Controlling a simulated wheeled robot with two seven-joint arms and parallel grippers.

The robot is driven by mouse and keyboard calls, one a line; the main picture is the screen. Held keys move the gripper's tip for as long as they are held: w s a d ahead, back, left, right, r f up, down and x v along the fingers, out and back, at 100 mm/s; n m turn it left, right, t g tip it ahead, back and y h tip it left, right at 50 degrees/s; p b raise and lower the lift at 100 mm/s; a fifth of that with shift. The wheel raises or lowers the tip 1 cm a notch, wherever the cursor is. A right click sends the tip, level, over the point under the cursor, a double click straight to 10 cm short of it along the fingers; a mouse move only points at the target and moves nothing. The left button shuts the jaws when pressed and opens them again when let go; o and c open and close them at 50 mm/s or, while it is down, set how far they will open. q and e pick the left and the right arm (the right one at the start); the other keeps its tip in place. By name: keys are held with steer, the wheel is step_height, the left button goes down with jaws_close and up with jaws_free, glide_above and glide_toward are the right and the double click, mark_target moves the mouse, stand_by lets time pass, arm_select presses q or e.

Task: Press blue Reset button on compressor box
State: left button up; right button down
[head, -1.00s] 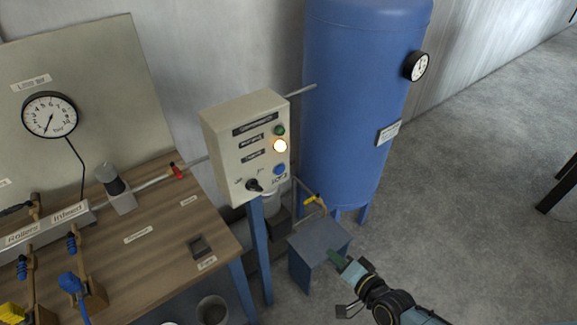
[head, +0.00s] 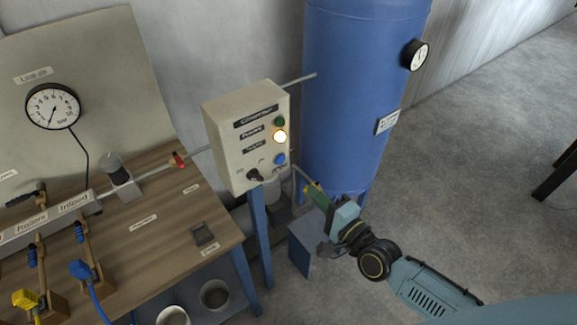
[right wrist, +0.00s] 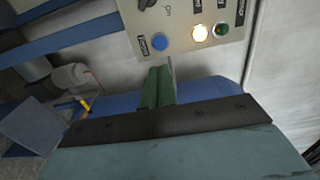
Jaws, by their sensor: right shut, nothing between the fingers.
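The compressor box (head: 232,135) is a beige panel on a blue post. Its blue Reset button (head: 280,159) sits below a lit yellow-white lamp (head: 280,136) and a green light (head: 280,121). A black rotary switch (head: 255,175) is at the lower left of the panel face. My right gripper (head: 311,190) is shut and empty, below and to the right of the box, apart from the button. In the right wrist view the green fingers (right wrist: 160,86) point toward the panel, and the blue button (right wrist: 159,42) shows just beyond their tips. My left gripper is not in view.
A large blue tank (head: 350,90) with a gauge (head: 415,55) stands right behind the box. A wooden workbench (head: 165,235) with valves and a pressure gauge (head: 53,106) is at the left. Open floor (head: 480,150) lies at the right.

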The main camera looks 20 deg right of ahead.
mark_target(282, 160)
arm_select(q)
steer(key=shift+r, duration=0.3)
arm_select(e)
steer(key=x, duration=1.1)
steer(key=shift+w+d, duration=0.1)
